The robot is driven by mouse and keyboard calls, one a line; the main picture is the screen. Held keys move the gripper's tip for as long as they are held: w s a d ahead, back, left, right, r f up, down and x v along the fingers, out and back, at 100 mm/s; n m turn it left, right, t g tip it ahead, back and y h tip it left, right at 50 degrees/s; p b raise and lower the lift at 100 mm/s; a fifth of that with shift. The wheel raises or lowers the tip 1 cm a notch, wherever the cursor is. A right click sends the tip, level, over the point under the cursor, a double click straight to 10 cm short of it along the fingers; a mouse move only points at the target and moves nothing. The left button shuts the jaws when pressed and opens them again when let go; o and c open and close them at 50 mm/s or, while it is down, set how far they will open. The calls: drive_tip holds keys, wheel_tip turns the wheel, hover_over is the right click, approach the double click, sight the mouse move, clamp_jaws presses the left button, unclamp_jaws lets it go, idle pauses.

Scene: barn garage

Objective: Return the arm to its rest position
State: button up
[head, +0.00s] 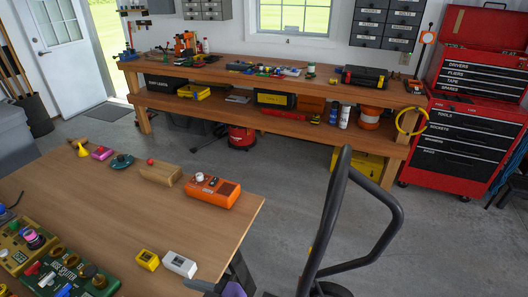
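I cannot make out my gripper or arm anywhere in the head view. Dark parts with a purple patch (234,290) show at the bottom edge, beside the near table; they are cut off and I cannot tell what they are. The near wooden table (110,225) fills the lower left.
On the table are an orange box (210,192), a wooden block (160,173), small yellow (147,260) and white (180,264) boxes, and a green pedal box (70,270). A dark tubular handle (335,215) rises at right. Beyond are a workbench (210,108) and red tool chest (465,140).

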drive_tip(key=s+d+f+m+t+h+b, duration=0.25)
drive_tip(key=d+f, duration=0.25)
drive_tip(key=d, duration=0.3)
drive_tip(key=s+d+f+m+t+h+b, duration=0.15)
drive_tip(key=s+d+f+m, duration=0.25)
drive_tip(key=d, duration=0.4)
drive_tip(key=s+d+f+m+t+h+b, duration=0.1)
drive_tip(key=s+d+f+m+t+h, duration=0.15)
drive_tip(key=d+f, duration=0.4)
drive_tip(key=s+d+r+m+t+h+b, duration=0.1)
drive_tip(key=s+d+r+m+h+b, duration=0.1)
drive_tip(key=s+d+r, duration=0.3)
drive_tip(key=s+d+r+m+t+h+b, duration=0.2)
drive_tip(key=s+d+r+h+b, duration=0.1)
drive_tip(key=s+d, duration=0.6)
drive_tip(key=s+r+h, duration=0.1)
drive_tip(key=s+r, duration=0.1)
drive_tip(key=shift+s, duration=0.35)
